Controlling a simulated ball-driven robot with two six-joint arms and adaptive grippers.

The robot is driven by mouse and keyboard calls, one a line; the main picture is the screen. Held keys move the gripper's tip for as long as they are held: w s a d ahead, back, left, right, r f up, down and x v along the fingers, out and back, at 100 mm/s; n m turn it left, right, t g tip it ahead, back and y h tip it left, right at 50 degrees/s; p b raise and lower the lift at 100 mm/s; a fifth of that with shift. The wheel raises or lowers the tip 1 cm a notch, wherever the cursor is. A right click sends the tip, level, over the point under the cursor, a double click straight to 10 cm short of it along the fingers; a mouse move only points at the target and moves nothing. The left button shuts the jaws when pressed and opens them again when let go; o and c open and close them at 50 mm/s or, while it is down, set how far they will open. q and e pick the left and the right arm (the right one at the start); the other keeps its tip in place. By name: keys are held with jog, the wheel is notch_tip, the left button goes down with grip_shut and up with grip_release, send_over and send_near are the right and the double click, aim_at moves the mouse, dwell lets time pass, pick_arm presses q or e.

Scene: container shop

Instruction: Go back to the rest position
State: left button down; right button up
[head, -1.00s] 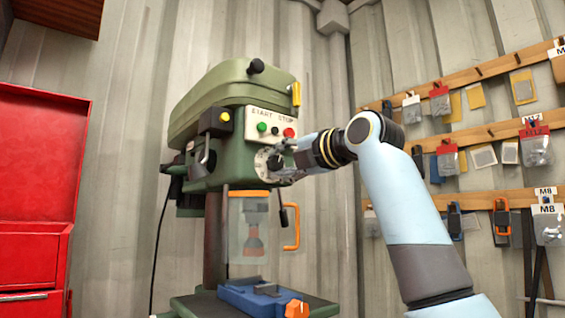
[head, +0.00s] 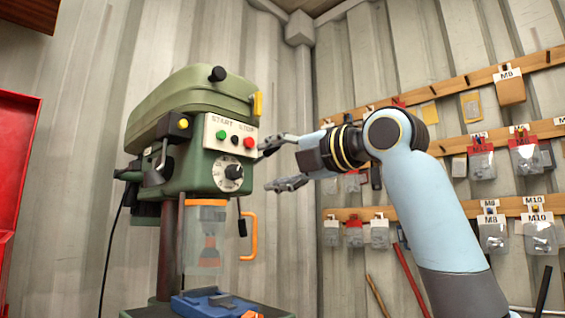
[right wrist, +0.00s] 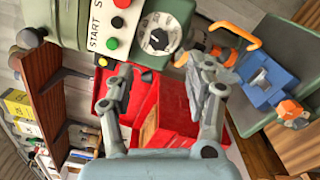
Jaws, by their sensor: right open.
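My right gripper (head: 268,168) is open and empty in the head view. It is in the air just right of the green drill press (head: 165,125), apart from its front panel. In the right wrist view my right gripper (right wrist: 162,95) shows two spread fingers with nothing between them. The panel carries a round dial (head: 228,172), a green start button (head: 221,135) and a red stop button (head: 249,143). The dial also shows in the right wrist view (right wrist: 158,38). My left gripper is in neither view.
A clear guard with an orange handle (head: 250,238) hangs below the press head, above a blue vise (head: 205,303). A red cabinet (head: 14,170) stands at the left. Wooden rails (head: 450,207) with hanging bags line the right wall. A wooden shelf (right wrist: 58,85) shows in the wrist view.

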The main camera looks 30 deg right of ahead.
jog(key=shift+v, duration=1.05)
